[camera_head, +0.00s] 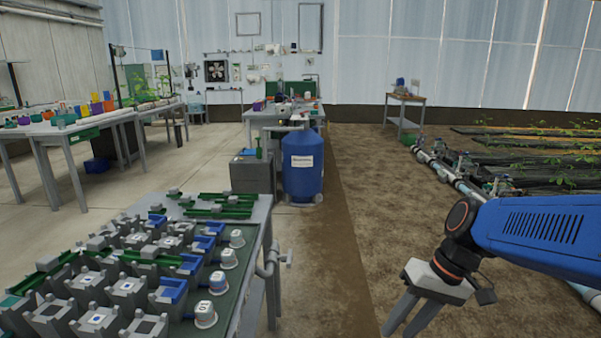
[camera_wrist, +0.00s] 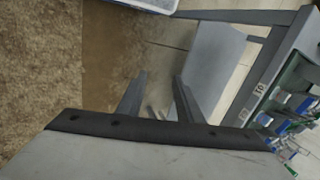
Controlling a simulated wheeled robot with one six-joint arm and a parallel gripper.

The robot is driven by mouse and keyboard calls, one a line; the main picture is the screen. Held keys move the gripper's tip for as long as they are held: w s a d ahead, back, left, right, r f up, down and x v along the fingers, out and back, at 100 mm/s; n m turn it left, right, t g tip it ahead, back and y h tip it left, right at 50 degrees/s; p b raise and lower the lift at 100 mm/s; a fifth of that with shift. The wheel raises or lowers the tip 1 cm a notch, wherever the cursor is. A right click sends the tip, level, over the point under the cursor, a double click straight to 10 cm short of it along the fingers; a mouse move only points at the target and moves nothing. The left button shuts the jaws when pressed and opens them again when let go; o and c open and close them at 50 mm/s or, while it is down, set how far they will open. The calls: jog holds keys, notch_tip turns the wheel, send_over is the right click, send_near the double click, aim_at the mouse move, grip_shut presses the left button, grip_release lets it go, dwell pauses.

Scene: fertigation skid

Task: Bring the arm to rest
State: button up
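My gripper (camera_head: 403,325) hangs at the lower right of the head view, at the end of my blue arm, with its fingers pointing down over the brown soil floor. In the wrist view my gripper (camera_wrist: 160,82) shows two grey fingers with a clear gap between them. It is open, and nothing is held in the gap. The gripper is apart from the bench at its left. The arm reaches in from the right edge and is bent at the wrist.
A bench (camera_head: 262,215) with grey holders, blue trays and several white cups stands at the lower left. A blue barrel (camera_head: 303,180) stands beyond it. Planting beds with pipes (camera_head: 450,178) lie at the right. The soil strip (camera_head: 360,240) between bench and beds is clear.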

jog(key=s+d+r+t+h, duration=0.2)
jog(key=s+d+t+h, duration=0.2)
jog(key=s+d, duration=0.3)
jog(key=shift+s+d+m+t+h, duration=0.15)
jog(key=shift+d+m+t+h, duration=0.25)
jog(key=shift+d+t, duration=0.15)
jog(key=shift+a, duration=0.1)
dwell(0.3)
